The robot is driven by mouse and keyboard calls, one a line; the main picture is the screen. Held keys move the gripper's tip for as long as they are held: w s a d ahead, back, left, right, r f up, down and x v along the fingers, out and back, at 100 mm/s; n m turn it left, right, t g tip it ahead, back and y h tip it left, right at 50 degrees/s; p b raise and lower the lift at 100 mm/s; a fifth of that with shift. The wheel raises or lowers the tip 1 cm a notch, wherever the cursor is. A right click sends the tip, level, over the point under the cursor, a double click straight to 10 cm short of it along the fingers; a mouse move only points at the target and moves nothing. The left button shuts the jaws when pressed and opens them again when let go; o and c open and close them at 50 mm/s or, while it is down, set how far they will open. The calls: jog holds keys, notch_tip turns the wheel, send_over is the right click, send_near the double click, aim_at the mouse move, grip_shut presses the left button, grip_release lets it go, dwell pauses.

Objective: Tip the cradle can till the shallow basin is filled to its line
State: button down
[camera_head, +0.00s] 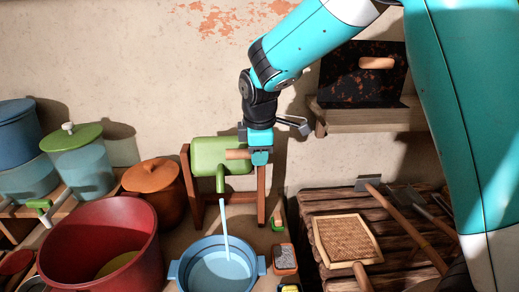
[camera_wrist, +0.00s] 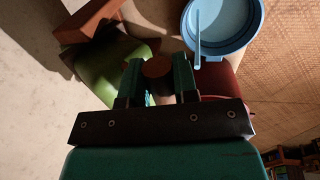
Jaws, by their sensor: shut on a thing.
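The green cradle can (camera_head: 208,153) hangs in a brown wooden frame (camera_head: 262,194), its spout pointing down. A pale blue stream (camera_head: 225,222) runs from the spout into the shallow blue basin (camera_head: 174,270) below. Pale blue liquid (camera_head: 222,272) shows inside the basin; I cannot make out its line. My gripper (camera_head: 260,157) is shut on the can's wooden handle (camera_head: 238,154). The wrist view shows the round handle end (camera_wrist: 158,67) between my fingers, the can (camera_wrist: 103,62) at left, and the basin (camera_wrist: 232,50) at upper right with the stream falling in.
A big red pot (camera_head: 150,245) stands left of the basin, with an orange lidded pot (camera_head: 153,178) behind it. A small orange-rimmed box (camera_head: 285,261) is close at the basin's right. A slatted wooden rack (camera_head: 330,200) with a woven tray (camera_head: 346,241) lies farther right.

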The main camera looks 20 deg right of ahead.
jog(key=c, duration=0.9)
grip_release()
jog(key=shift+r, duration=0.1)
jog(key=s+r, duration=0.1)
jog(key=r, duration=0.4)
jog(key=s+r, duration=0.1)
jog(key=r, duration=0.5)
jog(key=s+a+r+b, duration=0.1)
jog(key=r, duration=0.5)
jog(key=shift+s, duration=0.1)
